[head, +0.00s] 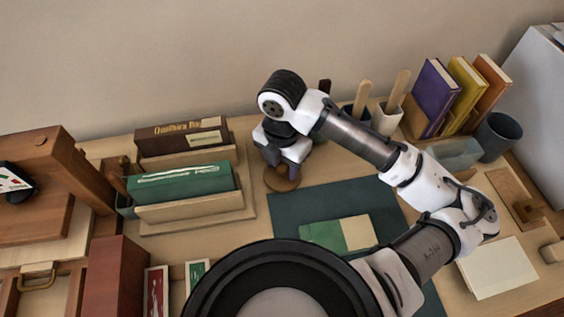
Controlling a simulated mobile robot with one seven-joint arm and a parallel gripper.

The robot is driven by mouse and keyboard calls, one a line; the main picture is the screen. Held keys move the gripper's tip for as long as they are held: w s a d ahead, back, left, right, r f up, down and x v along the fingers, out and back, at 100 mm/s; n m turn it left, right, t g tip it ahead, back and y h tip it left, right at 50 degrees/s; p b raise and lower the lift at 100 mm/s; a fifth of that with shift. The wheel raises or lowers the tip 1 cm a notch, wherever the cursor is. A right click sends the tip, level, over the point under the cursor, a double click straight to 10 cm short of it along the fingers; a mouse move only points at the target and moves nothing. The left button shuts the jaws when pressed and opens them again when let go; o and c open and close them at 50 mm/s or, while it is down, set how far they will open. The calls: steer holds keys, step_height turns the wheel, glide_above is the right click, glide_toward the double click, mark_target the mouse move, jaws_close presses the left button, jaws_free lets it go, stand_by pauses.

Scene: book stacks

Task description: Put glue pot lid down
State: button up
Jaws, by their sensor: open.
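A round brown wooden disc, which looks like the glue pot lid (281,184), lies on the table between the green box and the dark green mat. My gripper (284,168) points down directly over it, with its fingers open around the top of the lid. The fingers hide part of the lid, and I cannot tell whether they touch it. I cannot make out the glue pot for certain; part of the table behind my gripper is hidden.
The dark green mat (290,204) with a green and cream book (340,235) lies to the right. A holder with a green box (180,184) stands close on the left. Tool pots (386,120) and upright books (434,98) stand at the back right.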

mark_target(282, 169)
step_height(282, 169, up, 13)
steer(key=p, duration=0.1)
stand_by(0.4)
steer(key=shift+s+f, duration=0.1)
steer(key=shift+f, duration=0.05)
stand_by(0.4)
